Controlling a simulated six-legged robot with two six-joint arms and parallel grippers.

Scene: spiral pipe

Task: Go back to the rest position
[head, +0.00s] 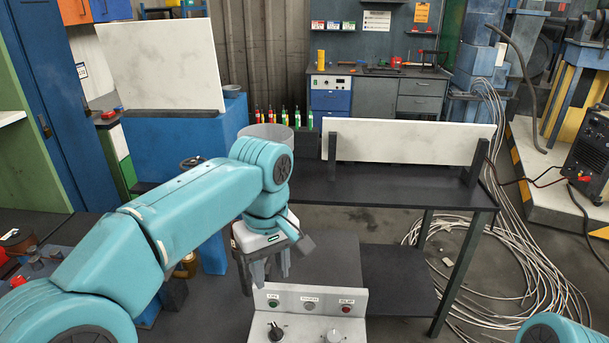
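My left arm comes in from the left and bends downward near the middle of the head view. Its gripper (266,282) hangs with its dark fingers pointing down, just behind and left of the top of a light grey control box (310,303). A gap shows between the fingers and I see nothing held there. Of my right arm only a teal link shows at the bottom right corner; its gripper is out of view.
The control box has several buttons and knobs on its faces. Behind it stands a dark table (400,190) with a white panel (408,141) held upright. A blue cabinet (175,150) bears another white panel (160,65). Loose cables (510,265) lie on the floor at right.

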